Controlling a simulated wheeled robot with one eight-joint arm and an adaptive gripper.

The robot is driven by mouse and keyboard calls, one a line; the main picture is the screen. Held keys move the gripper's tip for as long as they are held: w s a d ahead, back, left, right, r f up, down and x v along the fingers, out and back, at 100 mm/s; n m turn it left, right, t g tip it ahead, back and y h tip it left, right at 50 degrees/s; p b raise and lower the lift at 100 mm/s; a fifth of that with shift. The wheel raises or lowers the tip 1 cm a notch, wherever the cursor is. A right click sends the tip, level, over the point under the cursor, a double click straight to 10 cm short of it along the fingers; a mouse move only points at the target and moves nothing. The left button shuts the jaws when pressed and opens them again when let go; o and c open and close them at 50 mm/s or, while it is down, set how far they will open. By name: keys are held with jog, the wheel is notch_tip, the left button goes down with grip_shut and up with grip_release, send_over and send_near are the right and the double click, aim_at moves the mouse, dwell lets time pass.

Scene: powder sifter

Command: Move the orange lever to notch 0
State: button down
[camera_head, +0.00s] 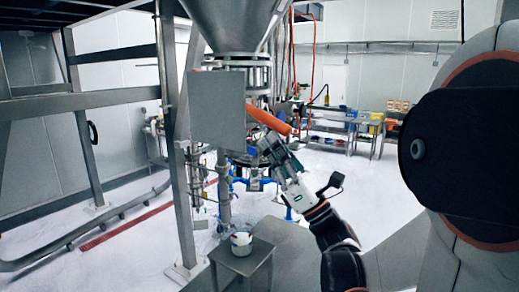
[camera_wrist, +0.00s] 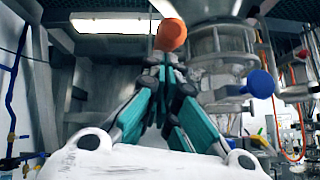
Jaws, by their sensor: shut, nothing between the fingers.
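The orange lever (camera_head: 268,119) sticks out to the right and slopes down from behind a grey box plate (camera_head: 218,108) on the sifter, below the steel hopper (camera_head: 236,25). My gripper (camera_head: 268,140) is just below the lever's outer end in the head view. In the wrist view the round end of the lever (camera_wrist: 171,35) shows just beyond the tips of my gripper (camera_wrist: 164,66). The fingers are closed together with nothing between them. I cannot tell whether the tips touch the lever. The notch marks are not visible.
A small metal stand (camera_head: 240,262) with a container (camera_head: 241,240) on it is below the sifter. A steel frame post (camera_head: 177,150) stands to the left. A bench with coloured bins (camera_head: 365,120) is at the back right. Floor there is open.

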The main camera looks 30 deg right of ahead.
jog(key=shift+s+d+r, duration=0.15)
jog(key=shift+d+r, duration=0.05)
jog(key=shift+r, duration=0.5)
jog(key=w+a+f+b+v, duration=0.1)
jog(key=b+v, duration=0.5)
jog(key=v, duration=0.6)
jog(key=shift+a, duration=0.2)
jog(key=shift+w+f, duration=0.1)
jog(key=shift+f, duration=0.05)
